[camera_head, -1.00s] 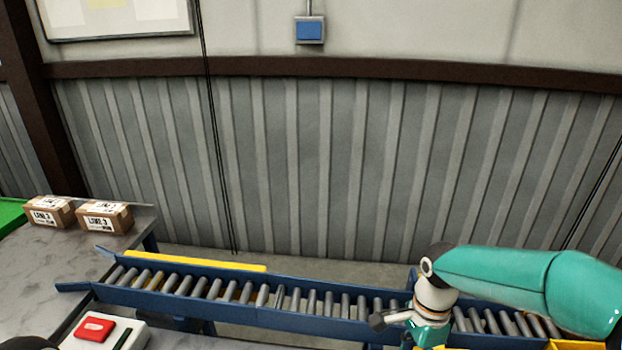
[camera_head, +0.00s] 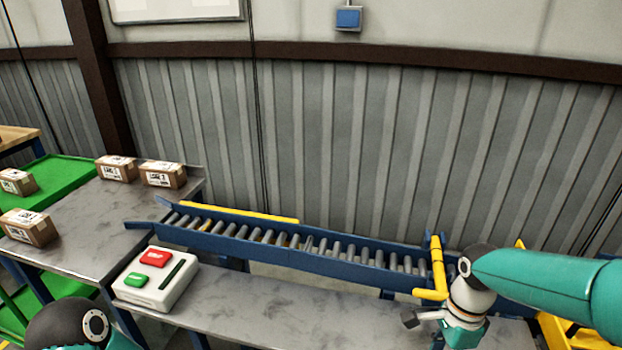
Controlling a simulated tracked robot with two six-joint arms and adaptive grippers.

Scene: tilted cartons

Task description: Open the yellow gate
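A yellow gate (camera_head: 437,265) stands at the right part of the roller conveyor, with an upright post and a short bar pointing left near its foot. My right arm comes in from the right, and its wrist is just in front of the gate in the picture, covering part of the area beside it. A small dark end piece, seemingly my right gripper (camera_head: 410,318), points left below the gate's bar; its fingers cannot be made out. I cannot tell whether it touches the gate. Of my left arm only a dark and teal joint shows at the bottom left; its gripper is out of view.
The blue roller conveyor (camera_head: 285,254) runs across, with a yellow rail (camera_head: 240,213) along its far side. A white box with red and green buttons (camera_head: 155,279) sits on the grey table (camera_head: 270,310). Cartons (camera_head: 163,174) stand at the left. The table's middle is clear.

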